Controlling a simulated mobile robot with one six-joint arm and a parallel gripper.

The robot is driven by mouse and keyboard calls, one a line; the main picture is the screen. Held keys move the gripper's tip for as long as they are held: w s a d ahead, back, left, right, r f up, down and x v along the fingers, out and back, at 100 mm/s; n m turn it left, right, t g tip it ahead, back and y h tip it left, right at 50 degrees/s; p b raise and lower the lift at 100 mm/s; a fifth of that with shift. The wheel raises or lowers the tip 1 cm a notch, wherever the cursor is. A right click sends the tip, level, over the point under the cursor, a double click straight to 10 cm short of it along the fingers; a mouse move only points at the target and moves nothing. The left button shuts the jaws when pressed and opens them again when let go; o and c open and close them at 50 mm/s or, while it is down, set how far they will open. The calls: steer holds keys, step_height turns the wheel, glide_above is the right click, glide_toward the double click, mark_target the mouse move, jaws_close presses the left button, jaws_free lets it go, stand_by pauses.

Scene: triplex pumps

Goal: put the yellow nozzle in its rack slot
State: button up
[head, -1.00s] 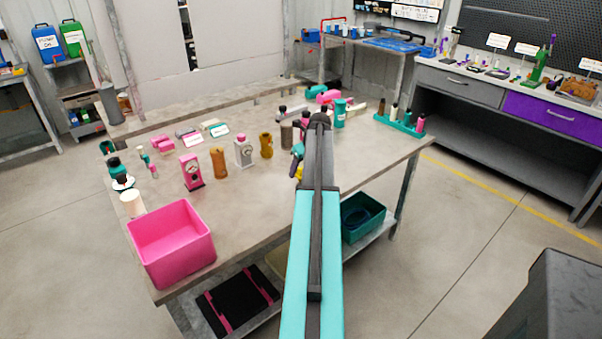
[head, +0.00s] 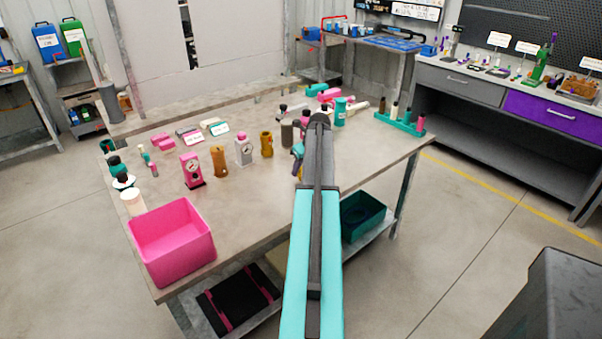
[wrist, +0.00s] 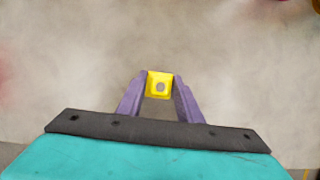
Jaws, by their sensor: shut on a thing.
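The yellow nozzle (wrist: 160,86) is between the purple fingertips of my gripper (wrist: 160,88) in the wrist view, and the fingers are shut on it. A square yellow face with a round grey centre shows. Blurred bare grey surface lies around it in that view. In the head view my arm hides most of the gripper and the nozzle. A teal rack (head: 399,124) with several upright pieces in black, cream, green and pink stands at the table's right end. I cannot tell which slot belongs to the yellow nozzle.
A pink bin (head: 172,245) stands at the table's front left corner. Pink, brown, grey and amber pump parts stand in the middle, with a teal cylinder (head: 340,112) farther right. The table (head: 228,213) is clear along its front, right of the bin.

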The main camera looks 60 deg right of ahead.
steer(key=shift+r, duration=0.15)
steer(key=shift+r+b, duration=0.5)
steer(key=shift+r, duration=0.95)
steer(key=shift+s+a+r, duration=0.1)
steer(key=shift+s+r, duration=0.1)
steer(key=s+a+r+b, duration=0.1)
steer(key=s+a+b, duration=0.1)
steer(key=s+a, duration=0.6)
steer(key=s, duration=0.5)
steer(key=shift+a+r, duration=0.25)
steer(key=shift+a, duration=0.15)
